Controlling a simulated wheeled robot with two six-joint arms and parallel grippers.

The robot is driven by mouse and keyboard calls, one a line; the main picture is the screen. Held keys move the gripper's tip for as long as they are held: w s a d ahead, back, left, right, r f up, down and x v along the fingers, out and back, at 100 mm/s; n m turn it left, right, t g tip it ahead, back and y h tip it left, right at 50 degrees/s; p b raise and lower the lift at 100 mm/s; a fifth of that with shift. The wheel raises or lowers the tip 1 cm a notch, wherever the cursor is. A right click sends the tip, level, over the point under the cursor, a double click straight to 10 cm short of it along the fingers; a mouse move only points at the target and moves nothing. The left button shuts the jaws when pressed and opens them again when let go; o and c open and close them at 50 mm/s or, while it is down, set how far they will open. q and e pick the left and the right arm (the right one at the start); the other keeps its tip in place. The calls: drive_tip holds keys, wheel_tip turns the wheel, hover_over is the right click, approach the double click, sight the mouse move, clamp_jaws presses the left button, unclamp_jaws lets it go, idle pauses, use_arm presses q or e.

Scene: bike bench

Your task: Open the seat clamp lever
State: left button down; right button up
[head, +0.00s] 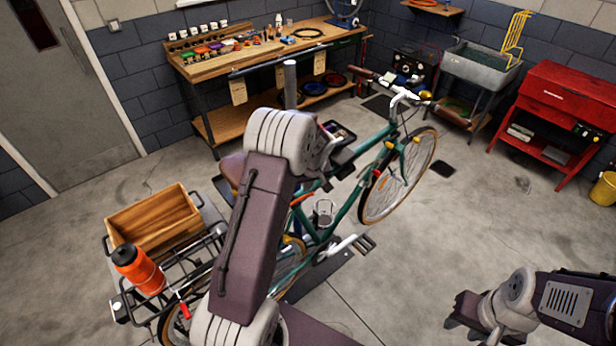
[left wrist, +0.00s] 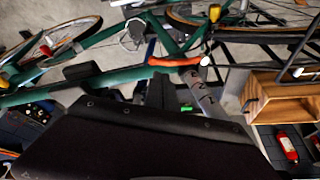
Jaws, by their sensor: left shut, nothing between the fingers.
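The orange seat clamp lever (left wrist: 175,62) lies across the top of the seat post (left wrist: 203,98) and green frame in the left wrist view. In the head view an orange piece, likely the same lever, shows on the teal bike (head: 302,199), just right of my left arm. My left gripper (left wrist: 160,90) is shut and empty, its dark fingers just below the lever in the wrist view; I cannot tell whether they touch it. In the head view my left arm hides much of the clamp area. My right gripper (head: 464,310) is far off at the lower right, its jaws unclear.
A wooden crate (head: 150,222) and an orange bottle (head: 138,270) sit on the bike's rear rack. The wooden workbench (head: 215,70), grey sink (head: 482,62) and red tool cabinet (head: 562,97) stand at the back.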

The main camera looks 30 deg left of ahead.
use_arm(q)
drive_tip(key=x, duration=0.3)
drive_tip(key=shift+a, duration=0.25)
drive_tip(key=shift+d, duration=0.15)
